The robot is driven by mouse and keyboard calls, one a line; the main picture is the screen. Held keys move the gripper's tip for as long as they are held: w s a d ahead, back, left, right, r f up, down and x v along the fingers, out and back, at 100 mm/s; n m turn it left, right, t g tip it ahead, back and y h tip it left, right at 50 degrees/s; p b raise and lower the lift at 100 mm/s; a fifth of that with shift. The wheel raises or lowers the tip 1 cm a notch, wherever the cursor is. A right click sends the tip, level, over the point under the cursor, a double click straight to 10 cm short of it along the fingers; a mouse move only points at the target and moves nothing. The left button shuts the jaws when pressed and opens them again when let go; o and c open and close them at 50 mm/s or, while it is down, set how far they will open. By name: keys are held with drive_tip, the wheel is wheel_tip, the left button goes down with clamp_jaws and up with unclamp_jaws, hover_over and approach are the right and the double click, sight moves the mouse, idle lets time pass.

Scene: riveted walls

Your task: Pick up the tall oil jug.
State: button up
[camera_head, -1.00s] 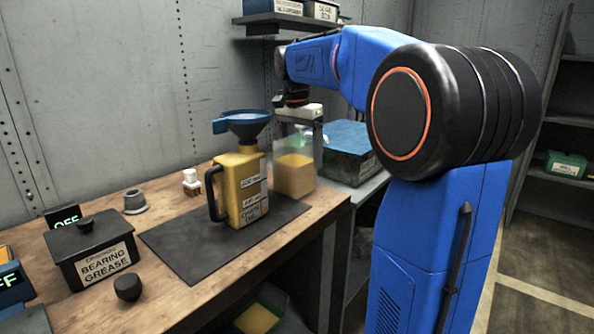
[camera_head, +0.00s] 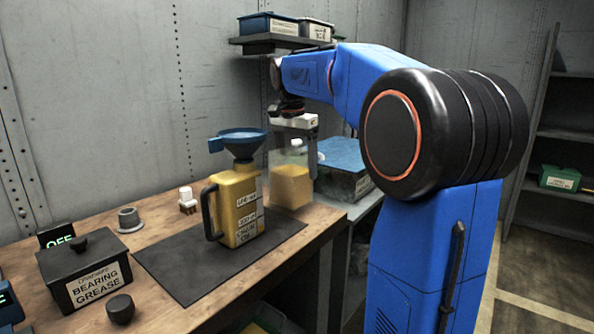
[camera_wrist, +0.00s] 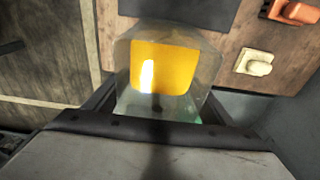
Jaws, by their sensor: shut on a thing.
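A tall clear jug (camera_head: 291,186) with yellow oil in its lower part is at the far right corner of the wooden bench. My gripper (camera_head: 300,140) is above it with its fingers down around its upper part. In the wrist view my gripper (camera_wrist: 160,108) is shut on the clear jug (camera_wrist: 165,65), which sits between the two fingers. The jug looks upright and slightly above the bench; the gap is hard to see. A yellow jug (camera_head: 240,205) with a black handle, labels and a blue funnel (camera_head: 238,143) on top stands on the dark mat (camera_head: 190,270), apart from my gripper.
A black bearing grease box (camera_head: 88,272), a dark round knob (camera_head: 120,309), a grey flanged part (camera_head: 130,219) and a small white-topped item (camera_head: 187,200) stand on the bench. A blue-topped box (camera_head: 345,165) is behind right. A shelf (camera_head: 275,41) with bins hangs above.

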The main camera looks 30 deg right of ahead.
wheel_tip(320, 180, up, 8)
drive_tip(key=shift+f, duration=0.2)
idle(0.6)
drive_tip(key=shift+r, duration=0.15)
idle(0.6)
